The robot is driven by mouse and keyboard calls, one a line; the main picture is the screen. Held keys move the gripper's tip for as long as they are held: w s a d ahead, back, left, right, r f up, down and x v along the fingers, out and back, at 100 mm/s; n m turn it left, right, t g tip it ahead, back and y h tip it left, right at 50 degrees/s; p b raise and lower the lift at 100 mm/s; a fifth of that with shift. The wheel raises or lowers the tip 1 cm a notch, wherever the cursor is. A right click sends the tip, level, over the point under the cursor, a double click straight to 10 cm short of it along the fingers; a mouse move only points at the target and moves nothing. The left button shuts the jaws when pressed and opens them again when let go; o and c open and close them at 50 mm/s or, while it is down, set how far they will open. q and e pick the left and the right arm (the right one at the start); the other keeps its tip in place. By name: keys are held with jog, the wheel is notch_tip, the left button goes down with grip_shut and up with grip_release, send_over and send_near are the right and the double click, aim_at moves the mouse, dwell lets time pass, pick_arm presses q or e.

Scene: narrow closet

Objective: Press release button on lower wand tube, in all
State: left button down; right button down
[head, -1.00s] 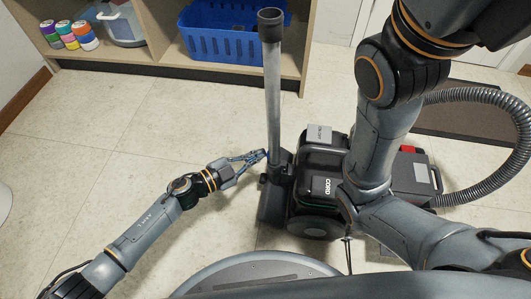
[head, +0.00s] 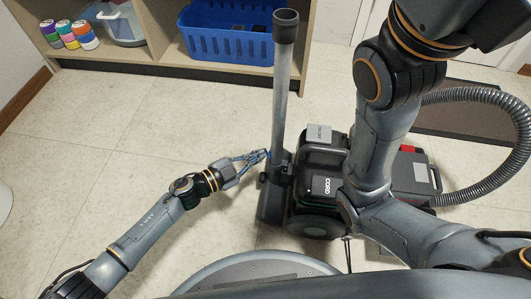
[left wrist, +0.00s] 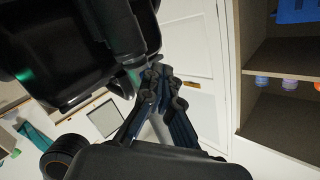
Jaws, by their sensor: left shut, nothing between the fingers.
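The lower wand tube (head: 280,100), a grey tube with a black collar at its open top, stands nearly upright, leaning slightly right. Its black lower fitting (head: 277,190) is beside the vacuum (head: 325,180). My left gripper (head: 264,155) is shut and empty, with its fingertips at the left side of the tube's lower end, touching or very close. The fingers also show together in the left wrist view (left wrist: 160,80), near a dark part whose identity is unclear. I cannot make out the release button. My right gripper is outside the views; only the right arm shows.
A grey hose (head: 490,100) curves at the right above a dark mat (head: 465,130). A blue basket (head: 222,45) and several coloured cans (head: 67,35) are on the low shelf behind. The floor at left centre is clear.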

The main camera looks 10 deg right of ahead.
pick_arm(q)
jog(key=shift+w+a, duration=0.2)
jog(key=shift+a, duration=0.3)
jog(key=shift+w+a, duration=0.15)
jog(key=shift+a, duration=0.35)
jog(key=a, duration=0.1)
jog(key=w+a, duration=0.1)
jog(key=a, duration=0.2)
jog(key=shift+w+a+f, duration=0.2)
jog(key=shift+w+a, duration=0.05)
jog(key=shift+a, duration=0.15)
dwell(0.4)
